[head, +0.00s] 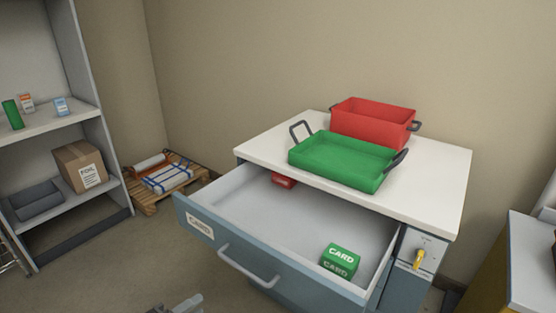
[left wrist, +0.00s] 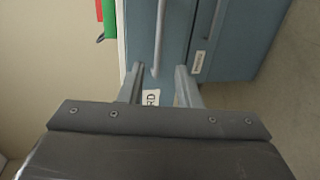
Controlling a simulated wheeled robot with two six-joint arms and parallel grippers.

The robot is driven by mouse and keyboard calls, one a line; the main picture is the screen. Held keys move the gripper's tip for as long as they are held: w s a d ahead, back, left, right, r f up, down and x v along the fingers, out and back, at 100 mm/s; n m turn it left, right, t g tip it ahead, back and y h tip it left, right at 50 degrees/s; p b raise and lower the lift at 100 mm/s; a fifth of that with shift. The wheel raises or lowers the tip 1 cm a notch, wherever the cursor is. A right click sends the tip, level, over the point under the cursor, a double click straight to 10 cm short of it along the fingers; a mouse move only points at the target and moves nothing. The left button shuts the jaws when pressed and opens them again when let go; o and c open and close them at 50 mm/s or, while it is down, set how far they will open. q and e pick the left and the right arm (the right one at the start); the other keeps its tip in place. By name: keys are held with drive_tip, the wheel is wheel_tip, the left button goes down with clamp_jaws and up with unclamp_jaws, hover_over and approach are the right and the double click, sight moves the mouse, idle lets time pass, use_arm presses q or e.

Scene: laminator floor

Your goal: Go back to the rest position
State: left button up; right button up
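My left gripper (head: 178,306) shows only at the bottom edge of the head view, in front of the cabinet's open drawer (head: 200,222). In the left wrist view its two fingers (left wrist: 161,88) are spread with nothing between them. The drawer's bar handle (head: 247,268) lies to the right of the gripper in the head view and appears beyond the fingertips in the left wrist view (left wrist: 160,40). The gripper looks apart from it. My right gripper is not in view.
The drawer juts out, holding a green CARD box (head: 340,260) and a red box (head: 283,180). A green tray (head: 340,160) and a red tray (head: 372,122) stand on the cabinet top (head: 430,185). Shelves (head: 45,125) and a pallet (head: 150,196) are left. Floor is clear at lower left.

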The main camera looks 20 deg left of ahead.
use_arm(q)
drive_tip(key=s+a+f+m+g+y+p, duration=0.1)
drive_tip(key=s+a+f+g+y, duration=0.15)
drive_tip(key=f, duration=0.65)
drive_tip(key=s+a+f+m+g+y+p, duration=0.1)
drive_tip(key=s+a+f+m, duration=0.15)
drive_tip(key=f, duration=0.55)
drive_tip(key=s+a+f+m+g+y+p, duration=0.1)
drive_tip(key=s+a+f+g+y, duration=0.15)
drive_tip(key=f, duration=0.65)
drive_tip(key=s+d+f+m+g+p, duration=0.1)
drive_tip(key=s+d+f+m+g, duration=0.2)
drive_tip(key=s+f, duration=0.5)
drive_tip(key=s+d+f+m+g+p, duration=0.1)
drive_tip(key=s+d+f+m+g, duration=0.3)
drive_tip(key=s, duration=1.2)
wheel_tip(320, 180, down, 4)
drive_tip(key=shift+f+m, duration=0.1)
drive_tip(key=shift+m, duration=0.95)
